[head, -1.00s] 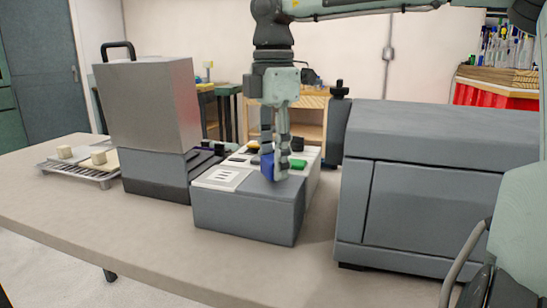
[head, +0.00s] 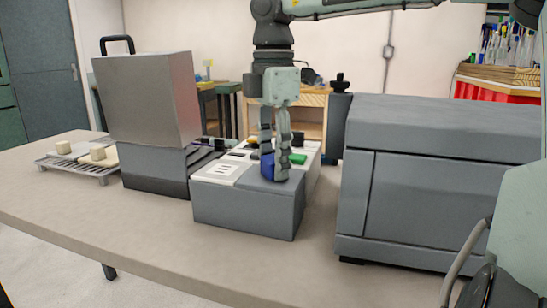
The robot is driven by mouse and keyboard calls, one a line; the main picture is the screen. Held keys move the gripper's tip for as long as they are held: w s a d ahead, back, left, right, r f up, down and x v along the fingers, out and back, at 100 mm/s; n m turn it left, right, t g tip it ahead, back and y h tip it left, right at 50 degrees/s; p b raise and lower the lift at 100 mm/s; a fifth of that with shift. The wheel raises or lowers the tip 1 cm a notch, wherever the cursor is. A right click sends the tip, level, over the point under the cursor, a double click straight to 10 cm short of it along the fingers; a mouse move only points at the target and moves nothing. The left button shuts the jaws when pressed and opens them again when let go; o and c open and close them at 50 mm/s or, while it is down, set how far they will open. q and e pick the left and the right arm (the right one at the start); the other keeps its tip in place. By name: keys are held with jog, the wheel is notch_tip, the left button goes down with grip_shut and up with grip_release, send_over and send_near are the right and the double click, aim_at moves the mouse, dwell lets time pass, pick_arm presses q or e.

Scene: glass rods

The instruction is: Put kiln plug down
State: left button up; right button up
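One (head: 64,148) is at the back left and the other (head: 99,156) is nearer the front. I cannot tell whether either is the kiln plug. My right gripper (head: 274,172) points down over the grey box (head: 245,205) in the middle. A blue piece (head: 267,166) shows at its fingertips, partly hidden; I cannot tell whether the fingers hold it. My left gripper is not in view.
A tall metal box (head: 150,100) with a black handle stands left of the grey box. A large grey machine (head: 420,190) stands on the right. The wire rack (head: 75,169) lies near the left table edge. The table's front strip (head: 150,225) is clear.

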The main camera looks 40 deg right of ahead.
aim_at(273, 157)
jog(key=shift+o, duration=1.4)
jog(key=shift+r, duration=0.25)
jog(key=shift+r+p, duration=0.7)
jog(key=shift+r, duration=0.1)
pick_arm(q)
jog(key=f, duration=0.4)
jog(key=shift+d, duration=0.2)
pick_arm(e)
notch_tip(273, 157, up, 11)
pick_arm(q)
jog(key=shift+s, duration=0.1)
